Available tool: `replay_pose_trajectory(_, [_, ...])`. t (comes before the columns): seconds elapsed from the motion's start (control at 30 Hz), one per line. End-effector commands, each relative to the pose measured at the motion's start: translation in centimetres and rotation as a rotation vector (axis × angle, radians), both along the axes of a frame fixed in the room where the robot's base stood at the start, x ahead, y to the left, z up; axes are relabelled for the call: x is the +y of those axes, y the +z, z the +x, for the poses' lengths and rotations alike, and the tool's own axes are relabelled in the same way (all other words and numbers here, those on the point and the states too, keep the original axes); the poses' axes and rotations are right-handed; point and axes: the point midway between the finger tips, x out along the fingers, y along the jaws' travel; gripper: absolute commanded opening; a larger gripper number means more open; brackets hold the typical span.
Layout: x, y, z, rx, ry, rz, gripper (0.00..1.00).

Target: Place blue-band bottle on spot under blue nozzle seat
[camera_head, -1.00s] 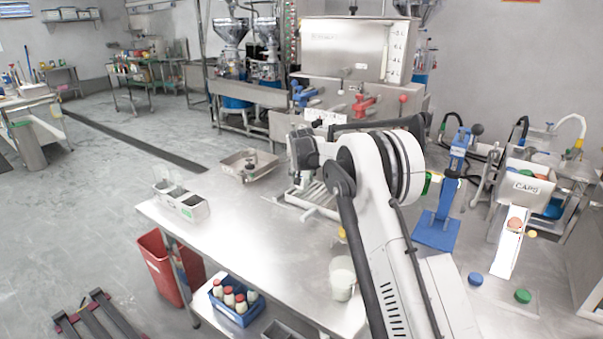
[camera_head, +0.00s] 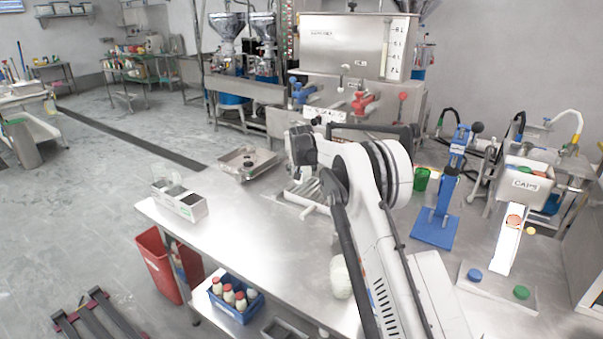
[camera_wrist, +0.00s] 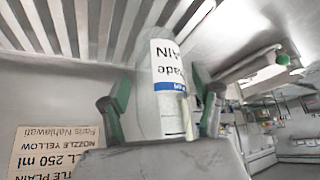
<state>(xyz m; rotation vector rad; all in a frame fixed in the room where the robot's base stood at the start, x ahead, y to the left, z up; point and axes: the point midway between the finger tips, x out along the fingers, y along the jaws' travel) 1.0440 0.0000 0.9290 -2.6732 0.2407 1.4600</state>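The blue-band bottle (camera_wrist: 167,90) is a white bottle with a printed label and a blue stripe. In the head view my gripper (camera_head: 302,150) is over the back of the steel table, near a slatted rack (camera_head: 305,190). The bottle is not clear there. A blue fitting (camera_head: 303,93) sits on the steel filler's front; the spot under it is hidden.
A slatted grate (camera_wrist: 90,25) and a printed card (camera_wrist: 45,150) show in the wrist view. A steel tray (camera_head: 247,163), a grey bin (camera_head: 180,205), a green cup (camera_head: 421,178) and a blue press (camera_head: 440,215) stand around. The table's front left (camera_head: 240,230) is clear.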

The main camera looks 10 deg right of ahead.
Motion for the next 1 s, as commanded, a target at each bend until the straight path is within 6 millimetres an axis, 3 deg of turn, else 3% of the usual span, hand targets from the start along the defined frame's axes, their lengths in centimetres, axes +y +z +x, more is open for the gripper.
replay_pose_trajectory(0.33, [0.1, 1.0, -0.4, 0.0, 0.0, 0.0, 0.62])
replay_pose_trajectory(0.73, [0.6, 5.3, -3.2, 0.0, 0.0, 0.0, 0.62])
replay_pose_trajectory(1.0, [0.8, 6.6, -4.0, 0.0, 0.0, 0.0, 0.62])
